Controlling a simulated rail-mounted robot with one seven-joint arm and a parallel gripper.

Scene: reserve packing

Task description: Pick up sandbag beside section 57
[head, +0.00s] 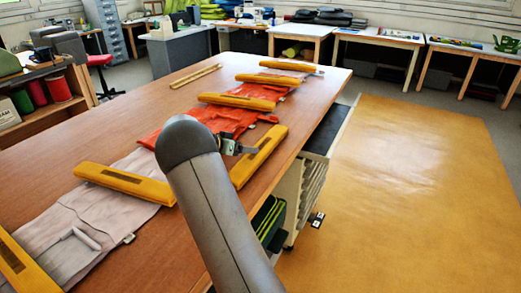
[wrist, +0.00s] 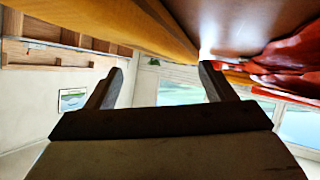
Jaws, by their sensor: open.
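Several long yellow sandbags lie across and beside a strip of pale and red fabric on the brown table. One yellow sandbag (head: 262,157) lies at the right table edge, beside the red fabric (head: 215,124). My gripper (head: 243,149) is at this sandbag, partly hidden behind my arm. In the wrist view my gripper (wrist: 160,78) is open with nothing visible between its fingers. A yellow sandbag (wrist: 150,28) runs along the top there, beyond the fingertips, with red fabric (wrist: 293,55) at right. I cannot read any section number; whether the gripper touches the sandbag is unclear.
Other sandbags lie farther back (head: 236,102) and nearer at left (head: 124,183). A wooden strip (head: 195,76) lies on the bare left part of the table (head: 130,118). A drawer cabinet (head: 298,190) stands under the right edge. The yellow floor (head: 400,200) at right is clear.

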